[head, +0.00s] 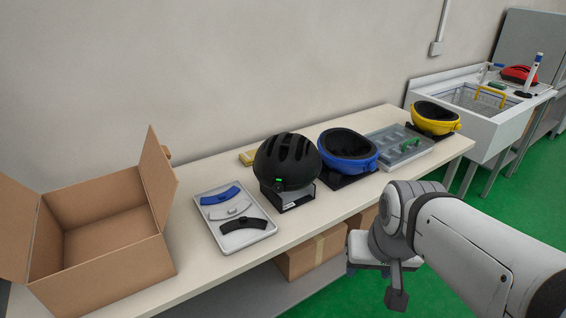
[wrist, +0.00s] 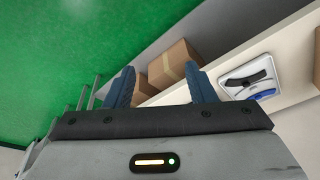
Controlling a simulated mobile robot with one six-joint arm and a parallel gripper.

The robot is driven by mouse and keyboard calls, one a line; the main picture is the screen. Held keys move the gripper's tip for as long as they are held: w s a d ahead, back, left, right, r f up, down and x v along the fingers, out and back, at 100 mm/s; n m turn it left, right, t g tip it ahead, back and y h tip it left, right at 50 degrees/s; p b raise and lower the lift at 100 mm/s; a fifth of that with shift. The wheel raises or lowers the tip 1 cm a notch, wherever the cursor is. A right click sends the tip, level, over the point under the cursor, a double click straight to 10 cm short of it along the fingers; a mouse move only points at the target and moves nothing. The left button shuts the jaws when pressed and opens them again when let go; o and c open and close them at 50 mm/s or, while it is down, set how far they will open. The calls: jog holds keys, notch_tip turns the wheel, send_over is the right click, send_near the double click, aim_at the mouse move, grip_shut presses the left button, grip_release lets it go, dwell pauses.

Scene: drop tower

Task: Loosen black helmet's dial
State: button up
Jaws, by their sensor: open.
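The black helmet (head: 285,155) sits on a dark stand (head: 298,198) on the long table, upright with its vents on top. A small dial (head: 278,182) with a green mark shows at its lower front edge. My gripper (wrist: 163,88) is open in the wrist view, its two blue fingers apart with nothing between them. In the head view my arm is at the lower right, in front of the table and well apart from the helmet. The black helmet does not show in the wrist view.
A blue helmet (head: 348,147) stands close to the right. A tray (head: 249,238) with curved pads lies to the left, beside an open cardboard box (head: 100,268). A grey tray (head: 413,157) and yellow helmet (head: 436,119) are farther right. Closed boxes (head: 312,257) sit below the tabletop.

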jog(key=w+a+f+m+t+y+b, duration=0.35)
jog(key=w+a+m+b, duration=0.35)
jog(key=w, duration=0.4)
jog(key=m+t+h+b, duration=0.9)
jog(key=m+b, duration=0.9)
jog(key=m, duration=1.4)
send_near(277, 190)
jog(key=w+d+f+t+y, duration=0.1)
jog(key=d+t+y, duration=0.1)
jog(key=w, duration=0.4)
jog(key=w+d, duration=0.1)
jog(key=w, duration=0.1)
jog(key=shift+w+f, duration=0.1)
jog(key=shift+w, duration=0.3)
jog(key=shift+c, duration=0.2)
jog(key=c, duration=0.9)
